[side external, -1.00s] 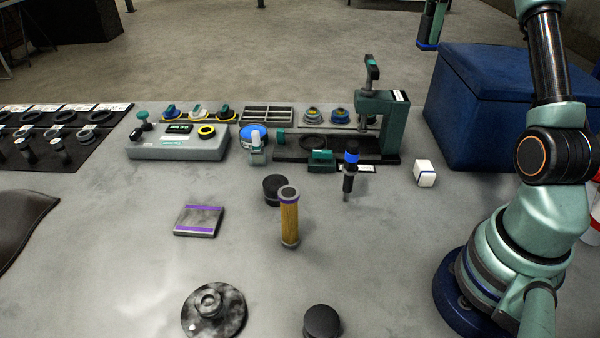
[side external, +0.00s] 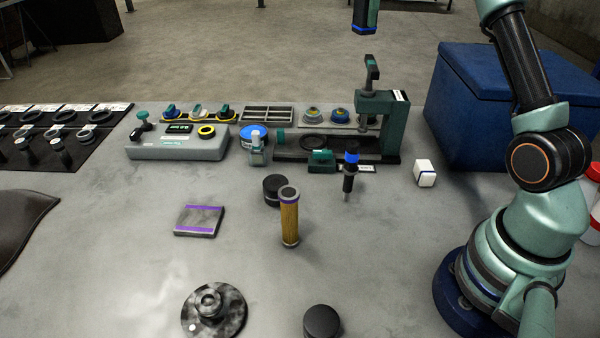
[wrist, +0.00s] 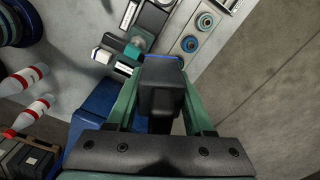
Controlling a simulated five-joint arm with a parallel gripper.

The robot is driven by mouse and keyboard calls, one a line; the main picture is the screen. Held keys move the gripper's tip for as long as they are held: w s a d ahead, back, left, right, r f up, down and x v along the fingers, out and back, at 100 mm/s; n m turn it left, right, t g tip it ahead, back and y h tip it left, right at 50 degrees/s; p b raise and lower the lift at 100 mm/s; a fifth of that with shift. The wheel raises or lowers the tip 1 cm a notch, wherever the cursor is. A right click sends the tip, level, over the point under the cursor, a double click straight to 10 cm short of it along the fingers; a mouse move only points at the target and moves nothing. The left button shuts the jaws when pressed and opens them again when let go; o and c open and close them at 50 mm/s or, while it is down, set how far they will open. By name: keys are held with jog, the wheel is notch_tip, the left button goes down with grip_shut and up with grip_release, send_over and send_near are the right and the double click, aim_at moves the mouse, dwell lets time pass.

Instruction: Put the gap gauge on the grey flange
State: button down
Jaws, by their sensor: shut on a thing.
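My gripper (wrist: 160,88) is shut on a dark block with a blue edge, which looks like the gap gauge (wrist: 162,98). The block sits between the two green fingers in the wrist view. In the side view the gauge (side external: 365,17) hangs high at the top edge, behind and above the bench; most of my gripper is cut off there. The grey flange (side external: 234,309), a mottled round disc with a raised hub, lies flat at the front of the bench, far below and nearer the camera than the gauge. Nothing rests on its hub.
A yellow cylinder with purple bands (side external: 289,220) stands upright mid-bench by a black puck (side external: 274,188). A square plate with purple stripes (side external: 199,220) lies left. A green press (side external: 388,130) and a blue box (side external: 490,110) stand behind. Another black cylinder (side external: 321,321) is at front.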

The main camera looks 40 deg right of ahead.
jog(key=w+a+n, duration=0.3)
jog(key=a+n, duration=0.1)
jog(key=a, duration=1.3)
jog(key=n, duration=0.9)
send_over(208, 300)
notch_tip(208, 300, down, 25)
jog(key=shift+f, duration=0.1)
jog(key=shift+f, duration=0.1)
jog(key=shift+c, duration=1.4)
grip_release()
